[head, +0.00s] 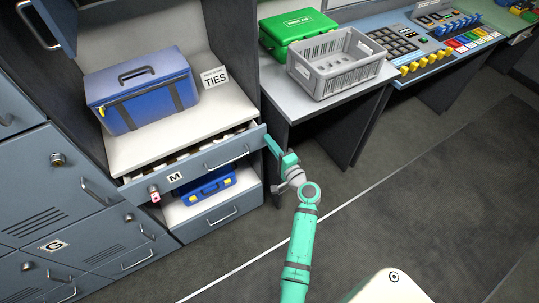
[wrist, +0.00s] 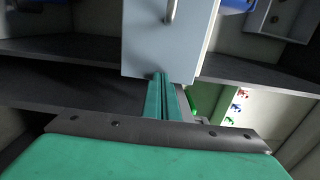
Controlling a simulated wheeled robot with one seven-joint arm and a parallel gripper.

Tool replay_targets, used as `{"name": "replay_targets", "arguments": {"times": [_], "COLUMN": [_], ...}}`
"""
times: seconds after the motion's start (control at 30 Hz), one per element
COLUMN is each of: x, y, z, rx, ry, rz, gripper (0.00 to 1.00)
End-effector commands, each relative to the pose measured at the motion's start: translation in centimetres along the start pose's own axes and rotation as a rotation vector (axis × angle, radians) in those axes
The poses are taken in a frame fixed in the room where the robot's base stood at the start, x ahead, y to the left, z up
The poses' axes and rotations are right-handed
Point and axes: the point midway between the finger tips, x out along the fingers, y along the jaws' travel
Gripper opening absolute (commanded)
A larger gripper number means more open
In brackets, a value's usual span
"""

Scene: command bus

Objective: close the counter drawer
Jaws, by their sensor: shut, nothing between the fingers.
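The counter drawer (head: 215,153) is a blue-grey drawer marked M under the white counter top. It stands partly open, with a narrow strip of its inside showing along the top. My gripper (head: 268,140) is shut and empty at the right end of the drawer front. In the wrist view, my shut fingertips (wrist: 162,76) are at the edge of a blue-grey panel with a handle, which looks like the drawer front (wrist: 160,45). I cannot tell whether they touch it.
A smaller blue case (head: 208,187) lies on the shelf below the drawer. A grey crate (head: 338,68) and a green box (head: 296,30) are on the desk at right. The floor (head: 400,190) is clear.

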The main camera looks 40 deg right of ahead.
Motion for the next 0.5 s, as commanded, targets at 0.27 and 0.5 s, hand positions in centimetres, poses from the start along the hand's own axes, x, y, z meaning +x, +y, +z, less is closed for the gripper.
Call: {"name": "replay_targets", "arguments": {"times": [0.27, 0.5], "x": [4.3, 5.5], "y": [0.0, 0.0], "z": [-0.1, -0.3], "rx": [0.001, 0.0], "ry": [0.001, 0.005], "rz": [0.0, 0.0], "gripper": [0.0, 0.0]}}
